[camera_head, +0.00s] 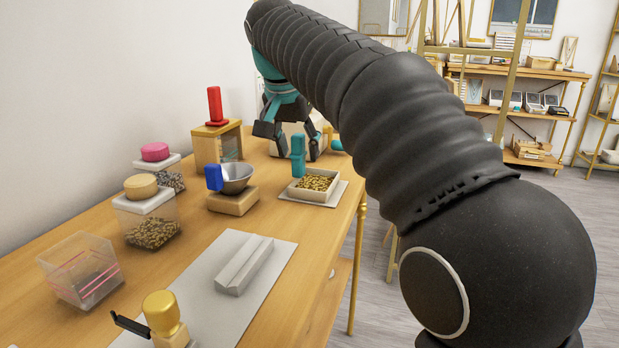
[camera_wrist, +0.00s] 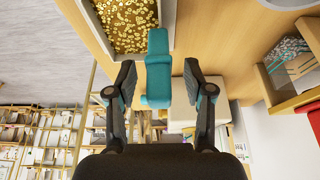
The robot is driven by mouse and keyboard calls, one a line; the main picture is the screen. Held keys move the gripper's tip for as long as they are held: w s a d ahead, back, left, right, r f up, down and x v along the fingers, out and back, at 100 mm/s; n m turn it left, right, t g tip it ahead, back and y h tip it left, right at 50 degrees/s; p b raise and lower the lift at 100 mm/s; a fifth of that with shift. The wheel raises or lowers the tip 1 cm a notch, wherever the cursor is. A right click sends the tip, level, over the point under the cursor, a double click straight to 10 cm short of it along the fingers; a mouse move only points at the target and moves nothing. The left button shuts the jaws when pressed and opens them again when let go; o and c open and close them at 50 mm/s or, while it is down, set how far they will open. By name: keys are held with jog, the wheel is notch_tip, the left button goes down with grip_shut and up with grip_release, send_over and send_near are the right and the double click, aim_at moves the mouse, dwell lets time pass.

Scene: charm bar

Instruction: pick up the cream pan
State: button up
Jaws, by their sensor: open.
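The cream pan (camera_head: 312,196) is a square, pale tray full of small gold pieces, near the right edge of the wooden table. An upright teal handle (camera_head: 298,160) stands at its back left side. In the wrist view the pan (camera_wrist: 168,25) is at the top, with the teal handle (camera_wrist: 158,68) below it. My gripper (camera_head: 289,143) is open and empty, behind the handle in the head view. In the wrist view its fingers (camera_wrist: 160,84) are on either side of the handle's lower end, with gaps; I cannot tell the depth between them.
A metal bowl (camera_head: 237,175) with a blue grip sits on a wooden block left of the pan. A wooden box (camera_head: 222,140) with a red handle on top stands farther back. Clear containers (camera_head: 150,216) line the wall side. Shelves (camera_head: 520,80) stand beyond the table.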

jog(key=shift+x, duration=1.45)
grip_shut()
jog(key=shift+r, duration=0.1)
jog(key=shift+r, duration=0.5)
jog(key=r, duration=0.3)
jog(key=shift+d+r, duration=0.2)
jog(key=shift+d, duration=0.05)
jog(key=s+d+r, duration=0.2)
jog(key=d+r, duration=0.4)
jog(key=d, duration=0.5)
jog(key=shift+r, duration=0.25)
